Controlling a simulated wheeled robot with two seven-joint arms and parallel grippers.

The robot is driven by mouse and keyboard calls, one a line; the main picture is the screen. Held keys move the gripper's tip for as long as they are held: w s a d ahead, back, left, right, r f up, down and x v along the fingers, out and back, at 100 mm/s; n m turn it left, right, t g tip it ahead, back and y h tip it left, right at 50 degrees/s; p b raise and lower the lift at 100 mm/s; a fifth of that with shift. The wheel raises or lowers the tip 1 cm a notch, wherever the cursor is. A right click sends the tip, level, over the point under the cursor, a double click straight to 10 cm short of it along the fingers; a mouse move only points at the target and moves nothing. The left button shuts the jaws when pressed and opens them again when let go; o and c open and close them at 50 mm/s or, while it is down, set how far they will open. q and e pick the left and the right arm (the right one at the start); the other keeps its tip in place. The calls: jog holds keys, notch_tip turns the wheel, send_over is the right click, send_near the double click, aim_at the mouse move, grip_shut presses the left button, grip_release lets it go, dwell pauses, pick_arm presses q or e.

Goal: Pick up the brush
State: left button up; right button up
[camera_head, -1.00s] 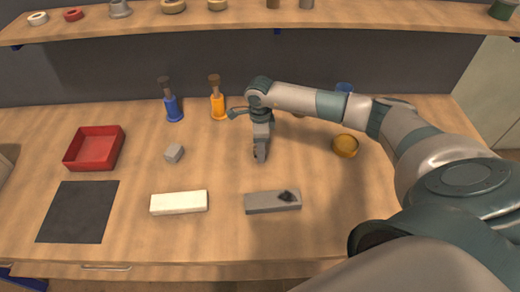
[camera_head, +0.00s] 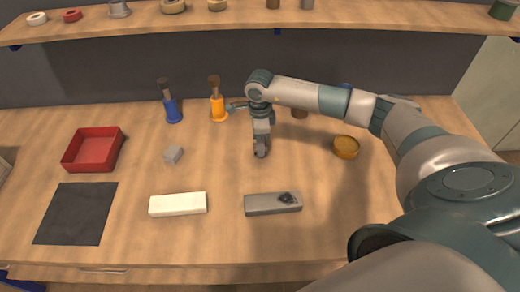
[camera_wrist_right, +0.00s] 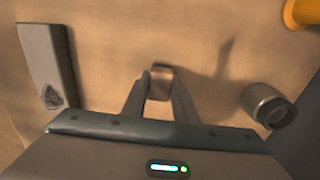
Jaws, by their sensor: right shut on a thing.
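My right gripper (camera_head: 261,148) points down over the middle of the bench. In the wrist view its fingers (camera_wrist_right: 160,90) are shut on a small brownish-grey piece (camera_wrist_right: 162,75). Most of that piece is hidden, and I cannot tell whether it is the brush. A blue upright thing with a dark brown top (camera_head: 172,105) and an orange one like it (camera_head: 217,103) stand at the back, left of my right gripper; either looks brush-like. Both stand apart from the fingers. My left gripper is not in view.
A yellow round dish (camera_head: 346,147) is right. A shelf (camera_head: 240,32) spans the back.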

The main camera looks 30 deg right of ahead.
jog(key=shift+s+d+r+b, duration=0.1)
jog(key=shift+s+r+b, duration=0.15)
jog(key=shift+r, duration=0.3)
jog(key=shift+s+r+b, duration=0.1)
jog(key=shift+r+b, duration=0.15)
jog(key=shift+r, duration=0.25)
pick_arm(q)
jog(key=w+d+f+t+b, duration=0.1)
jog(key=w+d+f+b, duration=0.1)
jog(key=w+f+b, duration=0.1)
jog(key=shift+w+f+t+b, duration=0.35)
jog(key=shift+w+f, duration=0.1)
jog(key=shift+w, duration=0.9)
pick_arm(e)
jog(key=s+d+r, duration=0.1)
jog(key=s+r, duration=0.5)
jog(key=s, duration=0.4)
jog(key=shift+s+d+r, duration=0.3)
jog(key=shift+s+r, duration=0.1)
jog(key=o, duration=0.5)
jog(key=c, duration=0.4)
